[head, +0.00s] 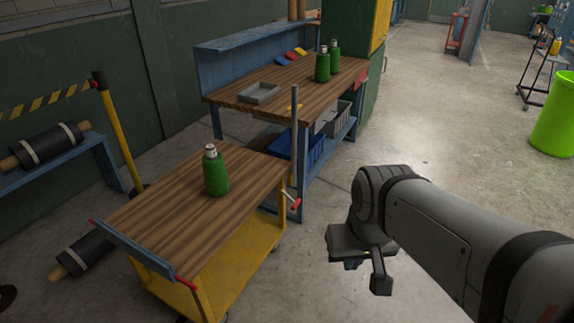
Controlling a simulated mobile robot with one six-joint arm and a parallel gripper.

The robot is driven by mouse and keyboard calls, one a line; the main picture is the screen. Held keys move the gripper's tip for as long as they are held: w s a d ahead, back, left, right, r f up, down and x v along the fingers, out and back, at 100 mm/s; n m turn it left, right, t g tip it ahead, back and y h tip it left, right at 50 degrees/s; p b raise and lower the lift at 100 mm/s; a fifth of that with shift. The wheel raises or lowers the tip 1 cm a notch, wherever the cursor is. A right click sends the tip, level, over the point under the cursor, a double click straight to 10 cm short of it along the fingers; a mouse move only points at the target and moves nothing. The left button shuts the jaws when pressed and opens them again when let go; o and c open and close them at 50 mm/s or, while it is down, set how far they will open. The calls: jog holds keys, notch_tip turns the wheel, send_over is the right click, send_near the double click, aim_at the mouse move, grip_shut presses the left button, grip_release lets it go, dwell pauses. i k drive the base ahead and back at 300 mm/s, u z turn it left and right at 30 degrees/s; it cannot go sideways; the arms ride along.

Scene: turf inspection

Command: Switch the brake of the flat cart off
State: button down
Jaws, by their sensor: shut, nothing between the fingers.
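The flat cart (130,215) stands at the lower left, with a brown plank top and a yellow lower deck. A blue bar with red ends runs along its near left end. A small lever with a red grip (294,203) sticks out at its far right corner, below an upright grey post (295,130); I cannot tell for sure that this lever is the brake, or its setting. A green bottle (215,172) stands on the cart's top. My gripper (380,284) is shut and empty, right of the cart and apart from it, over the floor.
A workbench (285,78) behind the cart holds green bottles, a grey tray (259,93) and coloured items, with bins below. Left are black rolls (45,145) and a yellow barrier post (118,135). A lime-green bin (555,115) stands far right. The floor between is clear.

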aim_at(295, 203)
jog(key=u, duration=0.05)
jog(key=i, duration=1.15)
jog(key=z, duration=0.5)
